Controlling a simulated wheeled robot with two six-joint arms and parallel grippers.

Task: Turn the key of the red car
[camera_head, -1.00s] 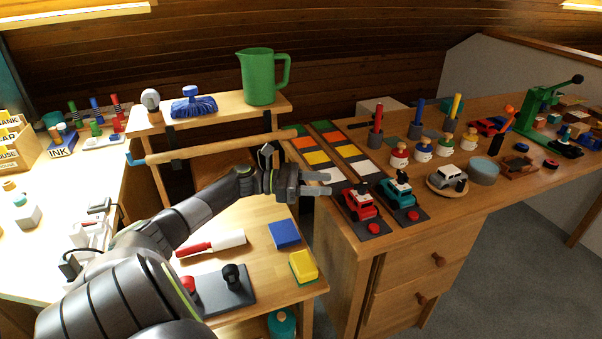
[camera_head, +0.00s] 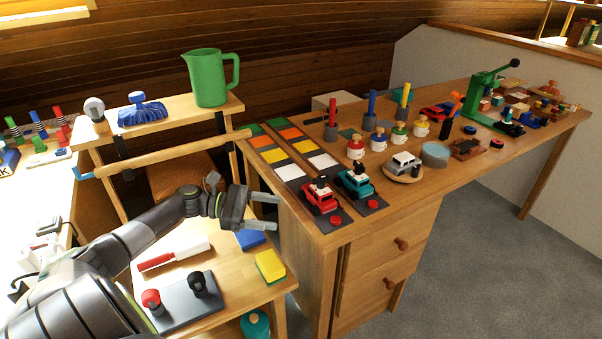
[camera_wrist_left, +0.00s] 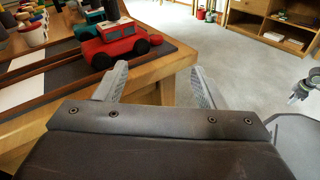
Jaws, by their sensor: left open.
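The red car (camera_head: 321,197) stands on a dark plate at the near left corner of the wooden bench, with a red button (camera_head: 336,219) in front of it. A dark piece sits on top of the car; I cannot make out a key clearly. The red car also shows in the left wrist view (camera_wrist_left: 115,42), beyond and left of the fingers. My left gripper (camera_head: 270,212) is open and empty, left of the car and apart from it, beside the bench edge.
A teal car (camera_head: 355,183) on its own plate stands close right of the red car. Coloured tiles (camera_head: 287,172) lie behind them. A lower table holds a yellow block (camera_head: 270,266) and a white-and-red tool (camera_head: 174,253). A green pitcher (camera_head: 210,78) stands on the shelf. Floor (camera_head: 470,270) is free at right.

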